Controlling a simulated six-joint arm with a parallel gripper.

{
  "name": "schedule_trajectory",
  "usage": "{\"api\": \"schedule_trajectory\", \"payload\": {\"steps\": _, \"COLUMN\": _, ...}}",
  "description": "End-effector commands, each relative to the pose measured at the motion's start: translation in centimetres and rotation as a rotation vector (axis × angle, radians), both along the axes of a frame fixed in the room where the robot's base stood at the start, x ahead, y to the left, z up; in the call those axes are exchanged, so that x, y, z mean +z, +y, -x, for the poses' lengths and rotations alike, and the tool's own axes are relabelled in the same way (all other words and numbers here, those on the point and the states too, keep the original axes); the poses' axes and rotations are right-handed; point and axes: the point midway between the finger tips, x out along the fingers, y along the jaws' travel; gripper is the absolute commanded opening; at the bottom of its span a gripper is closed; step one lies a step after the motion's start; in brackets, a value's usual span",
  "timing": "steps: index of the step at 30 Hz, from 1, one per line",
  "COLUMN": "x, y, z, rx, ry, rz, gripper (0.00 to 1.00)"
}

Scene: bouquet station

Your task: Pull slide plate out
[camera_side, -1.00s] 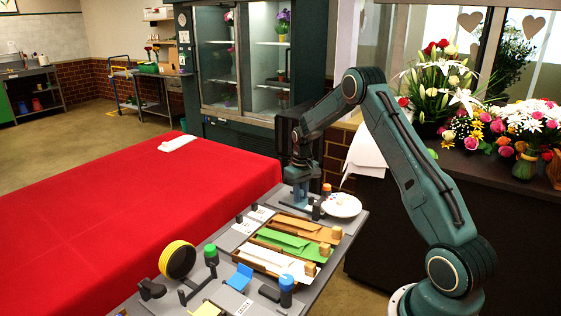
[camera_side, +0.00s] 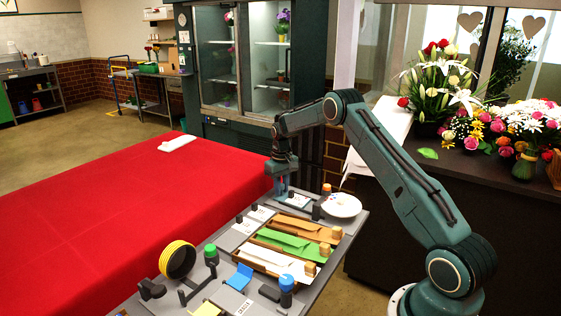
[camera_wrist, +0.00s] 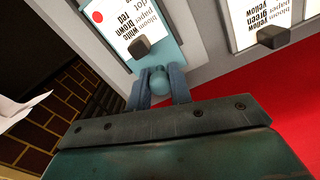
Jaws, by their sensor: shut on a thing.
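The slide plate (camera_wrist: 172,50) shows in the wrist view as a teal strip under a white order card (camera_wrist: 128,25) with printed text and a red dot. A dark block sits on the card's edge. My gripper (camera_wrist: 160,88) has its two blue fingers on either side of a round teal knob (camera_wrist: 160,81) at the plate's near end and is shut on it. In the side view my gripper (camera_side: 281,189) is low at the far end of the grey table, beside the card (camera_side: 295,201). The fingertips are small there.
Trays of brown (camera_side: 309,226), green (camera_side: 289,243) and white (camera_side: 268,261) paper lie on the table. A white dish (camera_side: 341,205) and an orange-capped bottle (camera_side: 326,190) stand close right of my gripper. A red-covered table (camera_side: 130,215) adjoins on the left.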

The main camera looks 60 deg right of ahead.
Motion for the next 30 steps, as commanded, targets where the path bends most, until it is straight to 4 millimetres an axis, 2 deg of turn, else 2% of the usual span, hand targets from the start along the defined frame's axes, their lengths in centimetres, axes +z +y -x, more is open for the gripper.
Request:
{"api": "schedule_trajectory", "payload": {"steps": 7, "x": 0.0, "y": -0.1, "z": -0.1, "rx": -0.003, "ry": -0.003, "rz": 0.002, "gripper": 0.00}}
{"api": "schedule_trajectory", "payload": {"steps": 8, "x": 0.0, "y": -0.1, "z": -0.1, "rx": -0.003, "ry": -0.003, "rz": 0.002, "gripper": 0.25}}
{"api": "schedule_trajectory", "payload": {"steps": 11, "x": 0.0, "y": -0.1, "z": -0.1, "rx": -0.002, "ry": -0.003, "rz": 0.002, "gripper": 0.43}}
{"api": "schedule_trajectory", "payload": {"steps": 23, "x": 0.3, "y": 0.0, "z": 0.0, "rx": -0.001, "ry": -0.002, "rz": 0.002, "gripper": 0.43}}
{"api": "schedule_trajectory", "payload": {"steps": 30, "x": 2.1, "y": 0.0, "z": -0.1, "rx": -0.001, "ry": -0.003, "rz": 0.002, "gripper": 0.43}}
